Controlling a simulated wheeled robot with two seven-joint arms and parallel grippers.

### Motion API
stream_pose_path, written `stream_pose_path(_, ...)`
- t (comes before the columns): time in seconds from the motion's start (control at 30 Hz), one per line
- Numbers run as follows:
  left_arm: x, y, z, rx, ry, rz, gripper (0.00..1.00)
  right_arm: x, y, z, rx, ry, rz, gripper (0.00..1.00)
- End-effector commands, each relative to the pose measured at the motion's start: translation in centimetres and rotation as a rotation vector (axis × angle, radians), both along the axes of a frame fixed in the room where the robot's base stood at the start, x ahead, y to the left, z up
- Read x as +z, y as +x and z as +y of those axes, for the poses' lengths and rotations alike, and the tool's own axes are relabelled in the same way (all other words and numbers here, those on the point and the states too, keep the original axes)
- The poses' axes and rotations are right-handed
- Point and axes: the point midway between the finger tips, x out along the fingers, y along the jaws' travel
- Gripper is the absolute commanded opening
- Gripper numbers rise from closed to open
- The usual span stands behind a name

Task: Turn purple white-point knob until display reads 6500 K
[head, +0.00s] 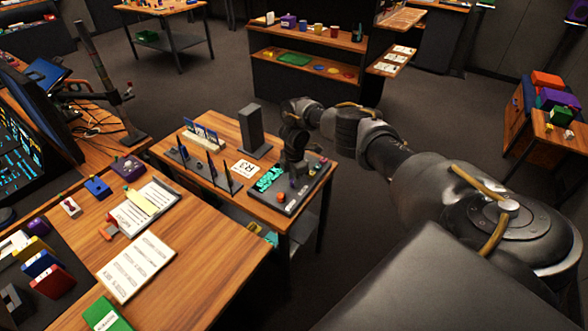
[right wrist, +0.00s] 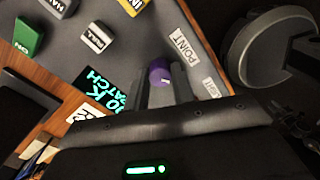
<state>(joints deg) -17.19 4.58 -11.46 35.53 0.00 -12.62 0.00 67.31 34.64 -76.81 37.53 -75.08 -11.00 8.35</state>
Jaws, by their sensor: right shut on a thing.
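The purple knob (right wrist: 160,72) shows in the right wrist view, next to a white label reading "POINT" (right wrist: 187,46). My right gripper (right wrist: 161,80) is shut on it, one finger on each side. In the head view my right gripper (head: 297,172) comes down over the dark panel (head: 310,190) on the small wooden table. The display (head: 268,179) has teal characters, too small to read there. In the right wrist view the display (right wrist: 103,92) shows "0 K" and part of "PATCH"; its leading digits are hidden. My left gripper is not in view.
An orange ball (head: 281,197) sits on the panel's near side. A dark upright block (head: 254,128) and a rack of upright cards (head: 203,137) stand left of the gripper. A larger desk (head: 205,235) with papers and a monitor (head: 25,120) is at left.

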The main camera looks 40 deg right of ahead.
Motion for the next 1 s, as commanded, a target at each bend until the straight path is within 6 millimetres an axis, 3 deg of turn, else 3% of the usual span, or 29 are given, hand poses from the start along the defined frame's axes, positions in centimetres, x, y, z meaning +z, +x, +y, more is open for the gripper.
stream_pose_path(0.43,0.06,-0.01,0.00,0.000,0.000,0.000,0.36,0.20,0.14,-0.24,-0.012,-0.004,-0.005,0.02)
stream_pose_path(0.47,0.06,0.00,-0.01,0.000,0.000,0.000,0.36,0.19,0.14,-0.24,-0.012,-0.004,-0.005,0.29)
stream_pose_path(0.6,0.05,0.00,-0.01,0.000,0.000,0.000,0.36,0.13,0.11,-0.16,-0.010,-0.003,-0.004,0.47)
stream_pose_path(0.87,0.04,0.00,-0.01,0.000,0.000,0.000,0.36,0.10,0.06,-0.07,-0.009,-0.001,-0.002,0.47)
stream_pose_path(1.0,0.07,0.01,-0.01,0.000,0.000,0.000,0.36,1.05,0.12,-0.05,-0.009,0.001,-0.003,0.47)
